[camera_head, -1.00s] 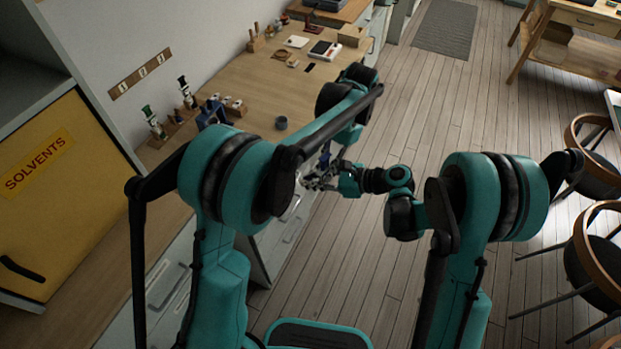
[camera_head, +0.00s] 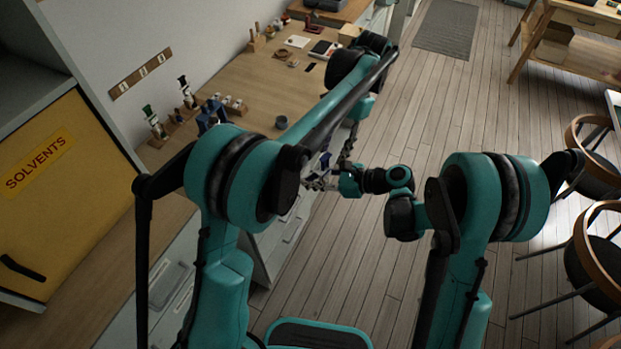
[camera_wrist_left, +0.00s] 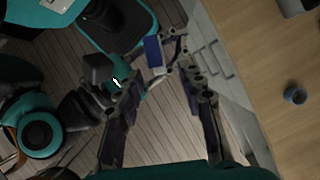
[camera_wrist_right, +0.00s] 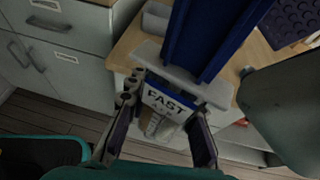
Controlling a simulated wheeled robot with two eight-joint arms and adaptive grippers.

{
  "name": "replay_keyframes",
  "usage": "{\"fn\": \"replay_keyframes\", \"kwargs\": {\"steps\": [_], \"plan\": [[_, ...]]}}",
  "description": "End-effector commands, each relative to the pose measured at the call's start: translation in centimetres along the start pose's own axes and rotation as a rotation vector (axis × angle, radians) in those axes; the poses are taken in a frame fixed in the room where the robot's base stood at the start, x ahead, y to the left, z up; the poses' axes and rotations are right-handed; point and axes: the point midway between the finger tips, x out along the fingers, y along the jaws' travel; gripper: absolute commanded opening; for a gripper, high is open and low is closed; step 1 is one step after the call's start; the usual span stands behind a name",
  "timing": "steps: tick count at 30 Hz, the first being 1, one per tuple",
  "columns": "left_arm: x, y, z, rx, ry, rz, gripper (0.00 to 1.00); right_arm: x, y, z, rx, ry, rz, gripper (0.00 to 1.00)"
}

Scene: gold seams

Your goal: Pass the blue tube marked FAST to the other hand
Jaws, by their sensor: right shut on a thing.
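The blue tube (camera_wrist_left: 153,51) has a white label reading FAST, which shows close up in the right wrist view (camera_wrist_right: 168,105). My right gripper (camera_wrist_right: 158,118) is shut on the tube and holds it in the air beside the bench front. In the head view the right gripper (camera_head: 320,181) is small and partly hidden by my left arm. My left gripper (camera_wrist_left: 160,82) is open and empty, its two fingers spread, with the tube just beyond the fingertips.
The wooden bench (camera_head: 270,90) with drawers runs along the left wall. A small dark cup (camera_head: 281,122) stands near its edge. A yellow SOLVENTS cabinet (camera_head: 60,190) is at left. Chairs (camera_head: 590,255) stand at right. The floor between is clear.

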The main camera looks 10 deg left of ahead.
Motion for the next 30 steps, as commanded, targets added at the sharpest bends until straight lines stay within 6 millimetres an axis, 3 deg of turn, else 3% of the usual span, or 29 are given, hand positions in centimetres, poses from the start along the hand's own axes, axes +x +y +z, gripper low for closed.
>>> {"fn": "replay_keyframes", "kwargs": {"steps": [6,14,17,22,30], "plan": [[-4.0,0.0,-0.1,-0.001,0.001,0.0,0.39,0.0,0.0,0.0,0.0,0.0,0.0,0.0],[-5.4,-0.4,0.8,-0.018,0.028,-0.001,0.39,0.0,0.0,0.0,0.0,0.0,0.0,0.0],[-5.4,-1.1,2.5,-0.053,0.087,-0.004,0.39,0.0,0.0,0.0,0.0,0.0,0.0,0.0],[-4.4,-2.3,6.8,-0.152,0.251,-0.013,0.39,0.0,0.0,0.0,0.0,0.0,0.0,0.0],[-0.1,-2.9,13.8,-0.334,0.54,-0.03,0.39,0.0,0.0,0.0,0.0,0.0,0.0,0.0]]}}
